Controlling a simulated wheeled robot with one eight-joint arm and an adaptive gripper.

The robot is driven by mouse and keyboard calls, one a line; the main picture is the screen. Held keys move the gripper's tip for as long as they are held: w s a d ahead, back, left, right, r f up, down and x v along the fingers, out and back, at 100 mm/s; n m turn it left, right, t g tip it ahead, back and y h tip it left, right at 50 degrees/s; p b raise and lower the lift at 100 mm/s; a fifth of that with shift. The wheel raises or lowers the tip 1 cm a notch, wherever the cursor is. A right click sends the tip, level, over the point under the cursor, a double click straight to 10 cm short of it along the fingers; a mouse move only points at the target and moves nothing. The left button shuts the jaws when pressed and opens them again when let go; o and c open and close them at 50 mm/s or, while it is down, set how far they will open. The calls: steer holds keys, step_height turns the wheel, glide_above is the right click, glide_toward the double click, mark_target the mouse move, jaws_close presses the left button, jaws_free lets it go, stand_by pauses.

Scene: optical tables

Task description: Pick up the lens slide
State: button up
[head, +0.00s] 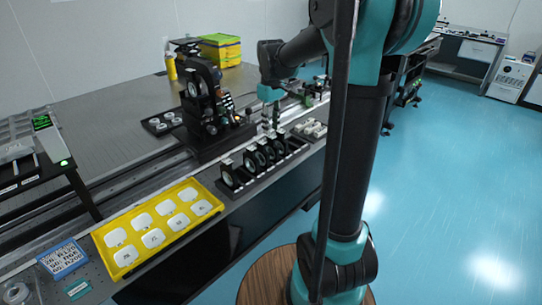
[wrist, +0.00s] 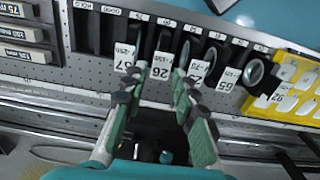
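Several lens slides with white number labels stand in a row in a black rack (wrist: 148,20). In the head view, black-framed round lenses (head: 252,163) show in this row near the table's front edge. My gripper (wrist: 155,82) is open, its green fingers pointing at the row. The slide labelled 26 (wrist: 161,66) lies between the fingertips; I cannot tell whether they touch it. The slide labelled 67 (wrist: 124,56) is by the left fingertip, and another slide (wrist: 196,70) is by the right one. In the head view my gripper (head: 270,124) is over the rack's far end.
A yellow tray (head: 118,213) with white cases lies left of the rack. A black optical instrument (head: 207,105) stands behind it on the perforated table. A rail runs along the table behind the rack. Small grey pieces (head: 311,127) lie beyond the rack's right end.

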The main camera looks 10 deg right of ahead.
mark_target(271, 136)
steer(key=shift+s+f, duration=0.1)
steer(key=shift+f, duration=2.6)
jaws_close()
